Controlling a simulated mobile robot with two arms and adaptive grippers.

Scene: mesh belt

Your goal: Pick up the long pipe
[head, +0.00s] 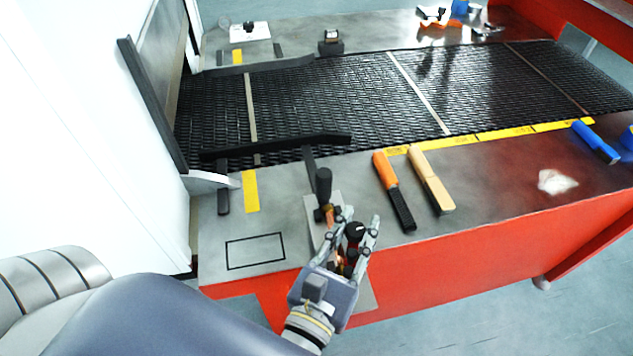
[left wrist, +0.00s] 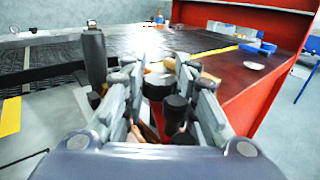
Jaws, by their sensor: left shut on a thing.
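My left gripper (head: 357,224) reaches over the near edge of the metal bench. I cannot make out a clear long pipe in either view. My right gripper is not in view.
A black mesh belt (head: 330,100) runs behind, with a dark guide bar (head: 275,148). An orange-and-black tool (head: 393,189), a wooden-handled tool (head: 431,180) and a blue-handled tool (head: 595,142) lie to the right. A white rag (head: 556,182) lies near bare bench.

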